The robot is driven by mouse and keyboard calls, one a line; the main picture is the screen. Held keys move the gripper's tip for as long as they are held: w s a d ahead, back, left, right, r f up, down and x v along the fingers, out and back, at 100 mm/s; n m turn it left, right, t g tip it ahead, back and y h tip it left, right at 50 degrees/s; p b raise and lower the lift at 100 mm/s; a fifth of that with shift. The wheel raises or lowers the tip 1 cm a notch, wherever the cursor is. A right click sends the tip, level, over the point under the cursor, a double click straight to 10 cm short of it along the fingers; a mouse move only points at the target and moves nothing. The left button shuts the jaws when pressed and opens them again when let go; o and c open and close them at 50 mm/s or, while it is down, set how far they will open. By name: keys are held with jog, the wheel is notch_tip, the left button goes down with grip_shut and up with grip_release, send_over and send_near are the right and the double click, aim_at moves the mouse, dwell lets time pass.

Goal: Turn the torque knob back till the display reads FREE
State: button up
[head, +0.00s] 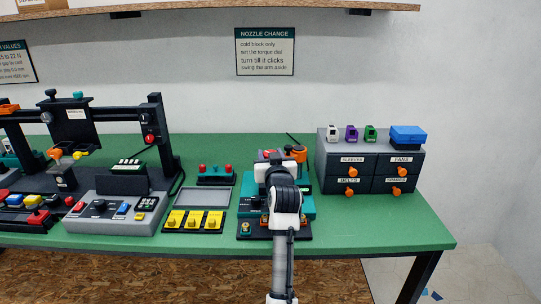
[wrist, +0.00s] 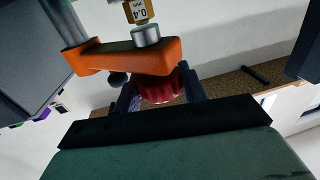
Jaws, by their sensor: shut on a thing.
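In the wrist view a red ribbed knob (wrist: 162,90) sits below an orange arm (wrist: 135,57). The two dark fingers of my gripper (wrist: 160,95) are on either side of the knob, shut on it. A nozzle block marked 0.4 (wrist: 139,11) is at the orange arm's end, its text upside down. In the head view my arm covers the middle of the teal torque station (head: 306,208) and hides the knob and fingertips. The orange arm (head: 297,152) shows behind my wrist. I cannot make out the display or its reading in either view.
A tray with yellow blocks (head: 195,220) and a stand with red knobs (head: 215,175) are left of the station. A dark drawer cabinet (head: 372,163) stands at right. The green bench (head: 400,225) is clear at front right. A shelf (head: 210,8) hangs above.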

jog(key=shift+f+n+y+b, duration=0.1)
jog(key=shift+n+y+b, duration=0.2)
jog(key=shift+n+y, duration=0.4)
jog(key=shift+y, duration=0.4)
jog(key=o, duration=1)
jog(key=shift+c, duration=0.2)
jog(key=b+v, duration=0.3)
jog(key=v, duration=1)
jog(key=shift+s+d+r, duration=0.2)
jog(key=shift+s+r, duration=0.15)
